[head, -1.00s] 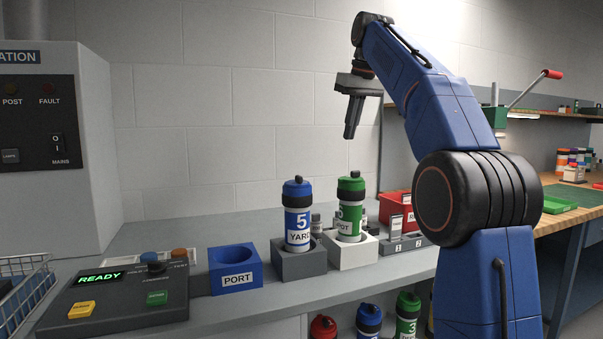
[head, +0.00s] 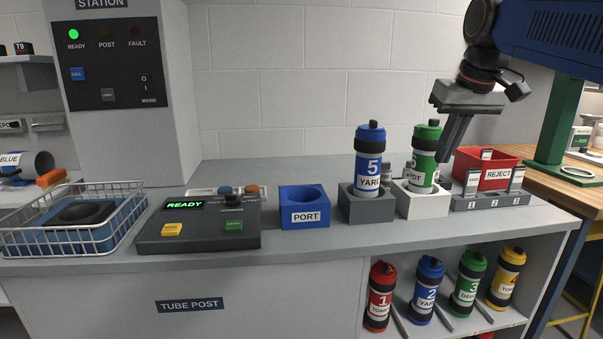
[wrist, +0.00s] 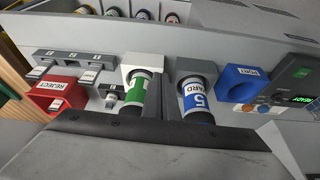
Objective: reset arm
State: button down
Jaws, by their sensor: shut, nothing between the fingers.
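My gripper (head: 454,138) hangs at the upper right in the head view, pointing down with its fingers shut and nothing between them. It is just right of and partly behind a green tube (head: 424,157) that stands upright in a white holder (head: 422,205). A blue tube (head: 369,160) marked 5 YARD stands in a grey holder (head: 366,208) to the left. In the wrist view the shut fingers (wrist: 163,82) show between the green tube (wrist: 139,97) and the blue tube (wrist: 196,101). My blue arm reaches in from the upper right.
A blue PORT block (head: 305,219) with an empty hole, a control panel (head: 199,229) reading READY and a wire basket (head: 75,225) stand left. A red REJECT bin (head: 487,168) and a grey slotted rack (head: 490,201) stand right. Several tubes (head: 428,290) sit on the shelf below.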

jog(key=s+f, duration=1.1)
jog(key=f, duration=0.4)
jog(key=s+a+f+m, duration=0.1)
jog(key=s+f, duration=1)
jog(key=f, duration=0.5)
jog(key=shift+s+t, duration=0.15)
jog(key=shift+t, duration=0.15)
